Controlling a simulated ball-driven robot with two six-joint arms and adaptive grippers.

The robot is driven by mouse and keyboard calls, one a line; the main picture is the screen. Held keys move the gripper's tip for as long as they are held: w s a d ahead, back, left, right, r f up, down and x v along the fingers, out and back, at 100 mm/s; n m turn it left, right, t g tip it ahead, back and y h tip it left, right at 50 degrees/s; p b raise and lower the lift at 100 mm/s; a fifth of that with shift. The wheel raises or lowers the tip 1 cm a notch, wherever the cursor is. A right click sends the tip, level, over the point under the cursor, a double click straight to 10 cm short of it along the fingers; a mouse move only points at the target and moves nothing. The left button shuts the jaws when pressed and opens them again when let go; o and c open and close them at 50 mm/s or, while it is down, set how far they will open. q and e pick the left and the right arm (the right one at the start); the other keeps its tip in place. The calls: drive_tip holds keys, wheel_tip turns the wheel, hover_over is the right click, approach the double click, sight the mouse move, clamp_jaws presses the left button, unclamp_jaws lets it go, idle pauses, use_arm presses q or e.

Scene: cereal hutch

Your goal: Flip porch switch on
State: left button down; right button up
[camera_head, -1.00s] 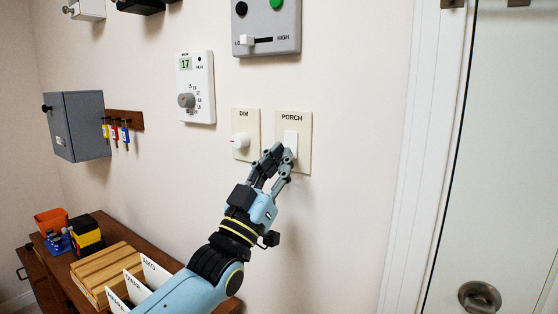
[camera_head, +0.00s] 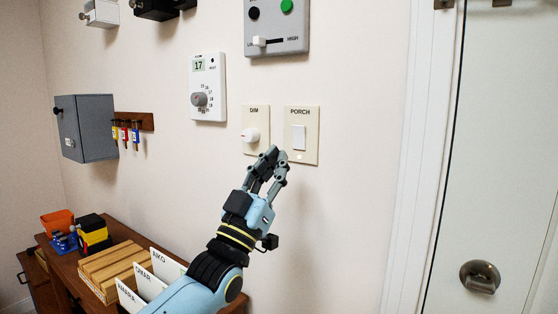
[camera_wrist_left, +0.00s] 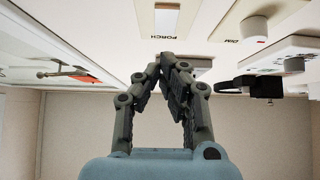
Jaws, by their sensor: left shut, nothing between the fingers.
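The PORCH switch plate (camera_head: 311,150) is cream and fixed to the wall, with a white rocker (camera_head: 299,138) in its middle. A small bright spot shows on the plate below the rocker. My left gripper (camera_head: 277,154) is shut and empty, with its fingertips just below and left of the rocker. I cannot tell how far they stand off the wall, but the rocker is uncovered. In the left wrist view the PORCH plate (camera_wrist_left: 171,22) appears upside down beyond the fingertips (camera_wrist_left: 164,62). My right gripper is not in view.
A DIM plate with a round white knob (camera_head: 250,135) sits left of the PORCH plate. A thermostat (camera_head: 208,88) and a grey slider panel (camera_head: 276,27) are above. A cabinet with wooden file box (camera_head: 112,268) stands lower left. A door (camera_head: 505,150) is right.

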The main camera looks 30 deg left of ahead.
use_arm(q)
drive_tip(key=s+f+b, duration=0.2)
drive_tip(key=s+f, duration=0.2)
drive_tip(key=f, duration=0.3)
drive_tip(key=shift+s+a+f+b, duration=0.15)
drive_tip(key=shift+s+a+b, duration=0.05)
drive_tip(key=shift+b, duration=0.15)
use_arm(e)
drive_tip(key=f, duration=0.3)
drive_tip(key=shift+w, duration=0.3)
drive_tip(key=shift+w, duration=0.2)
